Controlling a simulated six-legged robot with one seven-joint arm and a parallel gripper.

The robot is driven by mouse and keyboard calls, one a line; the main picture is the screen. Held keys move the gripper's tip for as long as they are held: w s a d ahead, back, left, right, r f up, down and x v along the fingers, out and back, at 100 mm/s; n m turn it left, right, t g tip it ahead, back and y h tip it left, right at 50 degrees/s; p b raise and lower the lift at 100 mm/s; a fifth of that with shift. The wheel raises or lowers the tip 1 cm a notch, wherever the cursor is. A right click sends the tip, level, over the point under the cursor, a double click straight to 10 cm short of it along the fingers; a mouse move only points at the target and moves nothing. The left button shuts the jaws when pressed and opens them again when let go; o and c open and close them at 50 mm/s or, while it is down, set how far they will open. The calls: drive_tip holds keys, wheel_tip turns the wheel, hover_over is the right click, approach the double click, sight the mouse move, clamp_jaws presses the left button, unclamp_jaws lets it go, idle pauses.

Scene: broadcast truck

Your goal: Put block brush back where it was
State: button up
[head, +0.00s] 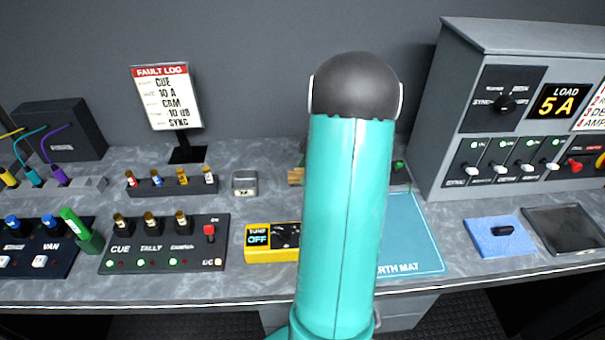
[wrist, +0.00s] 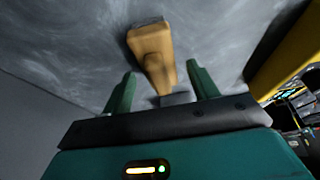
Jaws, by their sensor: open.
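The block brush (wrist: 152,42) is a tan wooden piece on the grey marbled counter in the wrist view. Its wider end is away from me and its narrower end points toward my gripper (wrist: 160,88). My gripper is open, with one green finger on either side of the narrow end's line. I cannot tell whether the fingers touch it. In the head view a small tan wooden piece (head: 296,176), likely the brush, shows at the left edge of my arm. My teal arm hides the rest of it and my gripper there.
A yellow meter (head: 270,242) reading OFF sits left of my arm; its yellow side shows in the wrist view (wrist: 285,58). A blue mat (head: 413,235) lies right. A fuse rack (head: 170,185), small metal box (head: 245,183) and blue pad (head: 492,240) stand around. A grey console (head: 455,90) rises at right.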

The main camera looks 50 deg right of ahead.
drive_tip(key=v, duration=1)
drive_tip(key=w+a+r+m+h, duration=0.1)
drive_tip(key=w+a+r, duration=0.15)
drive_tip(key=a, duration=0.45)
drive_tip(key=w+a+r+m, duration=0.1)
drive_tip(key=a+r, duration=0.2)
drive_tip(key=a, duration=0.5)
drive_tip(key=w+a+r+m+h, duration=0.1)
drive_tip(key=w+a+r, duration=0.15)
drive_tip(key=a, duration=0.45)
drive_tip(key=s+a+m, duration=0.1)
drive_tip(key=s+a, duration=0.2)
drive_tip(key=a, duration=0.4)
drive_tip(key=s+a+r+m+t, duration=0.1)
drive_tip(key=s+a+m, duration=0.1)
drive_tip(key=s+a, duration=0.2)
drive_tip(key=s+a+r+m+t+h, duration=0.1)
drive_tip(key=s+a+m, duration=0.1)
drive_tip(key=a, duration=0.9)
drive_tip(key=shift+s, duration=0.75)
drive_tip(key=shift+s, duration=0.1)
